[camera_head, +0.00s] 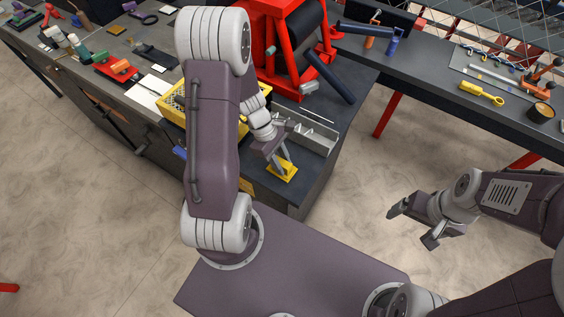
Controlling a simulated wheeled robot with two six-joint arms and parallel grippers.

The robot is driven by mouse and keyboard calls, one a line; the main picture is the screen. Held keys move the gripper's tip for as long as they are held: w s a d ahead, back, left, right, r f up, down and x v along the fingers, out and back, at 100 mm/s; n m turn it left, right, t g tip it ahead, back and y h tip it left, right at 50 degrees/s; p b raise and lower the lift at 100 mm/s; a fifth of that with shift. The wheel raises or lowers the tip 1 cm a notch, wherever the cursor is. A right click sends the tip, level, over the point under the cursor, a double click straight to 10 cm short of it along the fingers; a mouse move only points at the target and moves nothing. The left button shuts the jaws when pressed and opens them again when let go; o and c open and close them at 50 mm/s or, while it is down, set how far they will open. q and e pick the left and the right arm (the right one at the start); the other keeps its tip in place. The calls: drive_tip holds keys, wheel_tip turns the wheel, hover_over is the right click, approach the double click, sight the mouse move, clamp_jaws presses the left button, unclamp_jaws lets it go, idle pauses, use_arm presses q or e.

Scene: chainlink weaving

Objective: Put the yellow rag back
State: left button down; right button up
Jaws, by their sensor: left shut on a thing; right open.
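The yellow rag (285,174) is a small flat yellow piece at the front edge of the dark workbench (298,193). My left gripper (279,167) points down over the bench corner, and its fingers are shut on the rag. I cannot tell whether the rag touches the bench top. My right gripper (414,227) is open and empty, over the floor to the right of the bench.
A yellow basket (171,103) stands on the bench, partly hidden by my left arm. A grey metal tray (316,137) lies just behind the rag. A large red machine (279,44) stands farther back. A second bench (446,85) with tools runs along the right.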

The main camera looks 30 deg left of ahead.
use_arm(q)
drive_tip(key=shift+f, duration=0.1)
drive_tip(key=c, duration=1.1)
unclamp_jaws()
drive_tip(key=shift+s, duration=0.1)
drive_tip(key=shift+c, duration=0.2)
